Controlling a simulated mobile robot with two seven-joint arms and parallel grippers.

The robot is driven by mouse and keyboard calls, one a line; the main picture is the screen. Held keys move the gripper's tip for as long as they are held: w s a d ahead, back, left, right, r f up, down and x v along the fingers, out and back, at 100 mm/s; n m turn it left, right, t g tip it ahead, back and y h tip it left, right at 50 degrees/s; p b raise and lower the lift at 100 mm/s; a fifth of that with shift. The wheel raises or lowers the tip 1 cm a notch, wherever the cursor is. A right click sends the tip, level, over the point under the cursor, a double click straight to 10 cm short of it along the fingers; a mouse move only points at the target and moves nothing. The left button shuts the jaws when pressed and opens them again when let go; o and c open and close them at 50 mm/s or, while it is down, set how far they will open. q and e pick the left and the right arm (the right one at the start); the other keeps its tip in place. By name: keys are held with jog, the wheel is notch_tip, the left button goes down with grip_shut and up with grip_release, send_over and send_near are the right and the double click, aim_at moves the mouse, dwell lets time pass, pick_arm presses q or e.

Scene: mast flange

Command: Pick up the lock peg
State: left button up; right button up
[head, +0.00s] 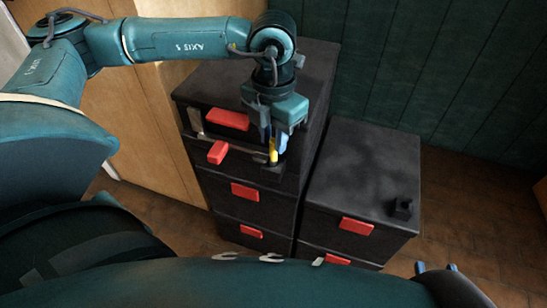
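A small upright yellow piece (273,152), which may be the lock peg, shows at the open top drawer (229,147) of the taller dark cabinet. A small black block (272,172) is just below it. My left gripper (273,143) points down over the drawer, its blue fingertips on either side of the yellow piece's upper part. Whether they touch it is too small to tell. My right gripper (436,268) is at the lower right edge, with two blue fingertips apart and nothing seen between them.
The taller dark cabinet (205,83) has red handles. The rest of that top is clear. A green panelled wall (440,70) is behind.

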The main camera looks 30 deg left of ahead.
pick_arm(q)
jog(key=shift+f, duration=0.7)
jog(key=shift+c, duration=0.4)
grip_shut()
jog(key=shift+r, duration=0.15)
